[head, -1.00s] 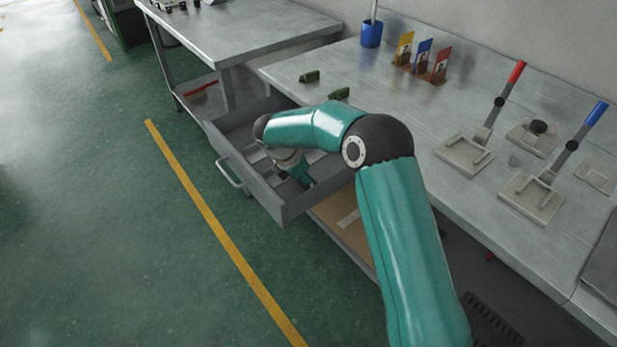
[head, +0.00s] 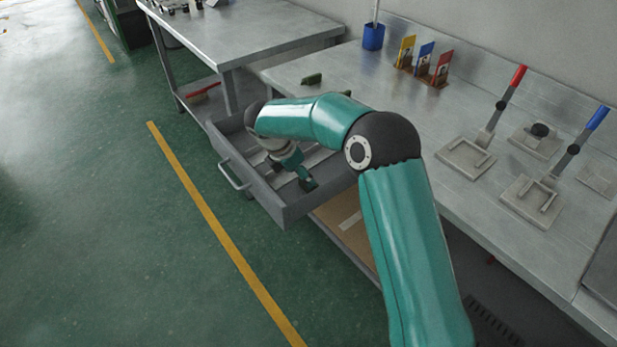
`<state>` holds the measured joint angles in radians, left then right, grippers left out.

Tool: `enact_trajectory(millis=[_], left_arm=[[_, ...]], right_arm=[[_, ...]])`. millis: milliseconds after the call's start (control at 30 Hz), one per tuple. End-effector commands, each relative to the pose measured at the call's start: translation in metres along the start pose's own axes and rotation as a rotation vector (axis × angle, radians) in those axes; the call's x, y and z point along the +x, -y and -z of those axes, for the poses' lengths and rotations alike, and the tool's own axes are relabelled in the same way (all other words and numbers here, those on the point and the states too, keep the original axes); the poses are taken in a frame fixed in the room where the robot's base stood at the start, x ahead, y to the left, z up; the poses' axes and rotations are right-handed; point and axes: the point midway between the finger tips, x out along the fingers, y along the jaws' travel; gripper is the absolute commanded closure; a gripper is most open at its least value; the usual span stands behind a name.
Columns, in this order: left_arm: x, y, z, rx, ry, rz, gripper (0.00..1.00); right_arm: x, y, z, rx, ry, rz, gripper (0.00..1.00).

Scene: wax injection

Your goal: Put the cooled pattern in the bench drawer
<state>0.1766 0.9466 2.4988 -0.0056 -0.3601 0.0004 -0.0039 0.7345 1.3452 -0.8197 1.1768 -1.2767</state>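The bench drawer (head: 262,192) is pulled out from under the workbench, its grey walls and light-striped floor showing. My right gripper (head: 306,182) is inside the drawer's outline, pointing down near its front right part. Its teal and dark fingers are small and partly overlapped, so I cannot tell whether they are open or shut, or whether they hold anything. Two small dark green pieces lie on the bench behind my arm: one green piece (head: 312,79) in full, the other (head: 346,93) mostly hidden by the arm. No pattern can be made out in the drawer. My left gripper is out of view.
A red-handled press (head: 485,130) and a blue-handled press (head: 550,180) stand on the bench at right. Yellow, blue and red card holders (head: 424,62) and a blue cup (head: 373,37) stand at the back. The floor left of the drawer is clear.

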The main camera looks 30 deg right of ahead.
Motion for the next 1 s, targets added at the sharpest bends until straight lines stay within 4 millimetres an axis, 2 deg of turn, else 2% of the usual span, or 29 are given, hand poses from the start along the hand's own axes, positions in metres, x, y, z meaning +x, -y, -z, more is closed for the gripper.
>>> enact_trajectory(millis=[33,200,400,1000], left_arm=[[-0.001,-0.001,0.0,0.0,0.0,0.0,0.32],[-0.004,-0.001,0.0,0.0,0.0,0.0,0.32],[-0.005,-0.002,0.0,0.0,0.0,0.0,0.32],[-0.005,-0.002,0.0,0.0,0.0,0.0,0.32]], right_arm=[[-0.013,-0.001,0.0,0.0,0.0,-0.005,0.34],[-0.045,-0.001,0.0,-0.001,-0.001,-0.004,0.34],[-0.067,0.0,0.001,0.0,-0.001,-0.001,0.34],[-0.071,0.0,0.001,-0.001,-0.001,0.0,0.34]])
